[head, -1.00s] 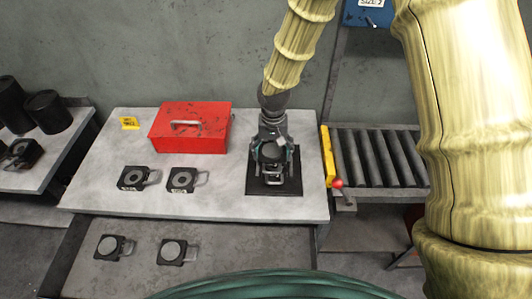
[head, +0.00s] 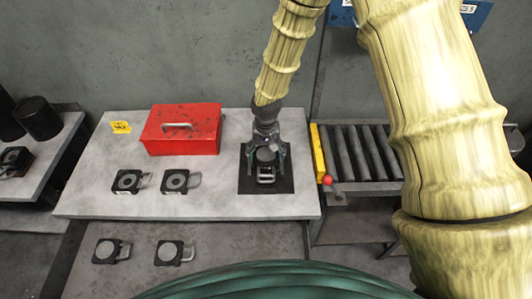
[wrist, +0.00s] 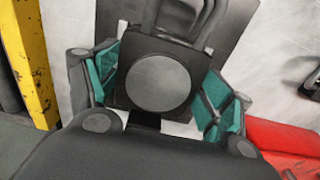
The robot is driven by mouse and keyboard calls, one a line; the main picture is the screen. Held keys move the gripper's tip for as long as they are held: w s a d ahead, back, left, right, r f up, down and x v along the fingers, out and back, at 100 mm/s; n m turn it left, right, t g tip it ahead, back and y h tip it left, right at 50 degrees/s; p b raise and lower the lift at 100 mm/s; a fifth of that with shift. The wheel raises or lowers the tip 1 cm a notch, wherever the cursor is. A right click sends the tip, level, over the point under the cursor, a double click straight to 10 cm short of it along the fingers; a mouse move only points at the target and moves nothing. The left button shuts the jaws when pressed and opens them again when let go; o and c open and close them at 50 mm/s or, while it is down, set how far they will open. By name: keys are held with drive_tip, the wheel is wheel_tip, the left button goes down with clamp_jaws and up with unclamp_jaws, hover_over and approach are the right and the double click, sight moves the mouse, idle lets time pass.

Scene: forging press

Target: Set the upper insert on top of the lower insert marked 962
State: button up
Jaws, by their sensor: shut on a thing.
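My gripper (head: 266,158) is over the black mat (head: 288,184) at the table's right end. It is shut on a dark square insert with a round grey disc (wrist: 158,84) and a loop handle, seen in the wrist view between the teal-lined fingers. The head view shows its handle (head: 266,179). I cannot tell whether it touches the mat or something beneath it. Two inserts with ringed tops, the left one (head: 127,181) and the right one (head: 176,181), lie left of the mat. Their markings are too small to read.
A red toolbox (head: 181,137) and a yellow tag (head: 121,127) stand at the back of the table. Two disc-topped inserts, left (head: 111,251) and right (head: 174,253), lie on the lower shelf. A yellow block (head: 319,150) and rollers (head: 360,152) border the right edge.

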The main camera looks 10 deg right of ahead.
sight(266, 155)
drive_tip(key=shift+f, duration=0.4)
drive_tip(key=o, duration=2)
drive_tip(key=shift+o, duration=0.2)
drive_tip(key=shift+r, duration=0.6)
wheel_tip(266, 155, up, 12)
drive_tip(key=b, duration=0.3)
drive_tip(key=shift+f+b, duration=0.15)
drive_tip(key=shift+b, duration=0.2)
